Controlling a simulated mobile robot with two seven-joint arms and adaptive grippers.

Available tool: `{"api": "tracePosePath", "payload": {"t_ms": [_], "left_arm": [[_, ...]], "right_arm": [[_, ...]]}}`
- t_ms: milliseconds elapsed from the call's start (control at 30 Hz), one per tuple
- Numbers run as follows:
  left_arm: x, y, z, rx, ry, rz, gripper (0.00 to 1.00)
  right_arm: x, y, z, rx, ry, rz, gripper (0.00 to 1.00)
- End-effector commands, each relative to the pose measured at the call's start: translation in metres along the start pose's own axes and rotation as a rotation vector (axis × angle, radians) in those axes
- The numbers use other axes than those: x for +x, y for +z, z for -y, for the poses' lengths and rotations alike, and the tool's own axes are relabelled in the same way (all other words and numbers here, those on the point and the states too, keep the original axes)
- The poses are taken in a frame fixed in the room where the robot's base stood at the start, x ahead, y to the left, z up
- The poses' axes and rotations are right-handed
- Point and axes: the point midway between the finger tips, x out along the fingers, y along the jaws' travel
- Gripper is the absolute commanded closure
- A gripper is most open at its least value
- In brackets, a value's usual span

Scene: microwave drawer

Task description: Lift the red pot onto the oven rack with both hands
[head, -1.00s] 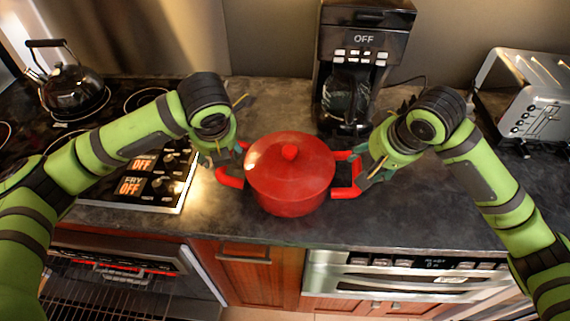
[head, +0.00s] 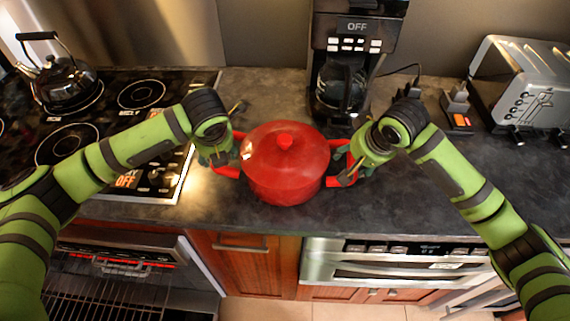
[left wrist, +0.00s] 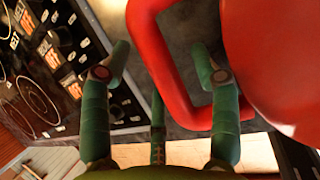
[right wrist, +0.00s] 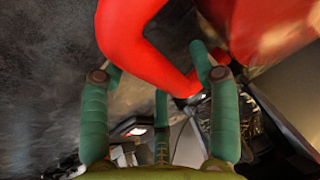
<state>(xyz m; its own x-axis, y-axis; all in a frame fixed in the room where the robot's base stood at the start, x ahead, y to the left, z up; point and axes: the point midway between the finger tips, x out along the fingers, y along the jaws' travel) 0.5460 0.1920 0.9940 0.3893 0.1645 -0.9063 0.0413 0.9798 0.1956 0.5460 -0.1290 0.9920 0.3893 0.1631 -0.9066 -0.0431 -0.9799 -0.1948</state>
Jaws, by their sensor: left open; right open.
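The red pot (head: 284,175) stands upright with its lid on, on the dark counter between my two grippers. My left gripper (head: 226,158) is open at the pot's left handle; in the left wrist view its fingers (left wrist: 160,68) straddle the outer bar of the red handle (left wrist: 165,60). My right gripper (head: 346,172) is open at the right handle; in the right wrist view its fingers (right wrist: 158,65) straddle that handle (right wrist: 140,45). The oven rack (head: 100,298) shows at the lower left, in the open oven below the cooktop.
A cooktop (head: 110,140) with a kettle (head: 62,82) lies left of the pot. A coffee maker (head: 350,70) stands behind the pot, and a toaster (head: 525,85) at the right. A steel microwave drawer (head: 390,270) is below the counter at the right.

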Motion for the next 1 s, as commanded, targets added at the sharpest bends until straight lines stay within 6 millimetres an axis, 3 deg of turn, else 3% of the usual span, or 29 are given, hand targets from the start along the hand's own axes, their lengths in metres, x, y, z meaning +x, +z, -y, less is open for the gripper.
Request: {"api": "tracePosePath", "payload": {"t_ms": [167, 233, 333, 1000], "left_arm": [[0.0, 0.0, 0.0, 0.0, -0.001, 0.0, 0.38], [0.0, 0.0, 0.0, 0.0, -0.001, 0.0, 0.58], [0.0, 0.0, 0.0, 0.0, -0.001, 0.0, 0.98], [-0.014, 0.008, -0.003, -0.001, -0.001, 0.009, 1.0]], "right_arm": [[0.0, 0.0, 0.0, 0.0, 0.0, 0.0, 0.38], [0.0, 0.0, 0.0, 0.0, 0.0, 0.0, 0.58], [0.0, 0.0, 0.0, 0.0, 0.0, 0.0, 0.98], [-0.014, -0.008, 0.004, -0.003, -0.005, -0.011, 1.0]]}}
